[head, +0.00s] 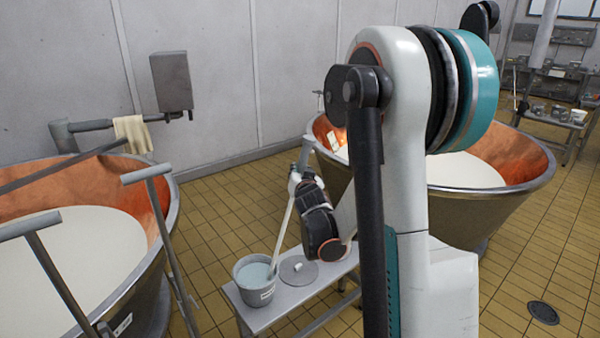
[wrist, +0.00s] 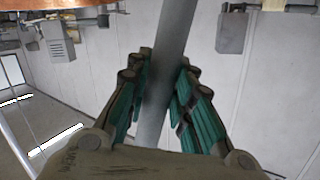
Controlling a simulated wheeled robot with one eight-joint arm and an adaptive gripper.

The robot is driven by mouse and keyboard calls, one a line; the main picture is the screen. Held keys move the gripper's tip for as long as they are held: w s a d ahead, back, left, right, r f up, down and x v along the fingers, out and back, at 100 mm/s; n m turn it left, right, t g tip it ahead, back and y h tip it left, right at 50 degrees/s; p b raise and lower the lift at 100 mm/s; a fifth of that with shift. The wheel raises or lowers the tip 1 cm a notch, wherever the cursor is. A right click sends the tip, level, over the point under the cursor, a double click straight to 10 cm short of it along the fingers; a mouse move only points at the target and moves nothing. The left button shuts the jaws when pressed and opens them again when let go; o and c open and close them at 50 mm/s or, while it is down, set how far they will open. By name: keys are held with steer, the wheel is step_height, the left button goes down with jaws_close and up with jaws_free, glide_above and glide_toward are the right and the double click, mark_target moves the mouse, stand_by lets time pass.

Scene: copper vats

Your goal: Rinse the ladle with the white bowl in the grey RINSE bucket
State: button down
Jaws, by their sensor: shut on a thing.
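The grey RINSE bucket (head: 254,294) stands on a low grey bench and holds pale bluish water. Its label shows on the side but is too small to read. The ladle's long light handle (head: 284,232) leans from my gripper (head: 294,180) down into the bucket. The ladle's bowl is hidden inside the bucket, so I cannot see its colour or depth. In the wrist view, the fingers of my gripper (wrist: 160,92) are shut on the handle (wrist: 172,40), which runs between the green pads.
A round grey lid (head: 298,270) lies on the bench (head: 262,316) right of the bucket. Copper vats of white liquid stand at left (head: 160,215) and right (head: 480,205). Long-handled tools (head: 165,235) rise at the left vat. A cloth (head: 132,134) hangs behind.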

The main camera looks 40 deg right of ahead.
steer(key=shift+w+d+b, duration=0.4)
steer(key=shift+w+d, duration=0.25)
steer(key=shift+w, duration=0.05)
steer(key=shift+s+a, duration=0.7)
steer(key=shift+s, duration=0.05)
stand_by(0.7)
